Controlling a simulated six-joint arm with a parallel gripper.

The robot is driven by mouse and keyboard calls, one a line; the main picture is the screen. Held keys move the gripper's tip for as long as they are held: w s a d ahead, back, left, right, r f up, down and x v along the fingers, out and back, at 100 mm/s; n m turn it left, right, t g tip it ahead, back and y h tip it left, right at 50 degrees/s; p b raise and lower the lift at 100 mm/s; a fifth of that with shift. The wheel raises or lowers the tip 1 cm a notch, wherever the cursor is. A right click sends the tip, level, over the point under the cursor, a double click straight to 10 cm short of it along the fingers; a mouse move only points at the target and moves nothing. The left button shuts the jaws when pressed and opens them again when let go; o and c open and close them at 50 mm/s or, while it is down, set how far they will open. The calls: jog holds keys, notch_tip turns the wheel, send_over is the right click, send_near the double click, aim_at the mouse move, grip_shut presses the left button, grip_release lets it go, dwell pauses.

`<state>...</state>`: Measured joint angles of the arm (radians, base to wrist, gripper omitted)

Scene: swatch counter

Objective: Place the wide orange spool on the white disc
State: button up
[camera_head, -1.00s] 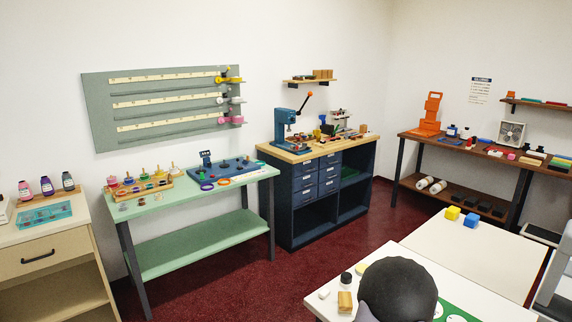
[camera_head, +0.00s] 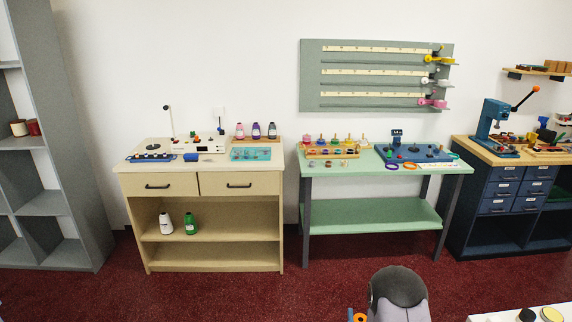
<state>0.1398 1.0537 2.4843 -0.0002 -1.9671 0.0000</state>
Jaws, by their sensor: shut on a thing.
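A small orange piece (camera_head: 360,317), which looks like the wide orange spool, shows at the bottom edge beside my dark grey arm. A bit of blue next to it looks like part of my gripper (camera_head: 351,314), shut on the orange piece. Most of the gripper and the spool is cut off by the frame or hidden by my arm. I cannot make out the white disc in the current view.
A white table corner (camera_head: 490,319) with a black-capped item (camera_head: 527,314) and a yellow piece (camera_head: 552,314) is at the bottom right. A beige cabinet (camera_head: 150,210), a green bench (camera_head: 330,222) and a navy cabinet (camera_head: 490,235) line the wall. The red floor between is clear.

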jog(key=a+n+y, duration=0.1)
jog(key=a+y, duration=0.1)
jog(key=a, duration=0.4)
jog(key=shift+w+n+y, duration=0.15)
jog(key=shift+n+y, duration=0.15)
jog(key=shift+f, duration=0.1)
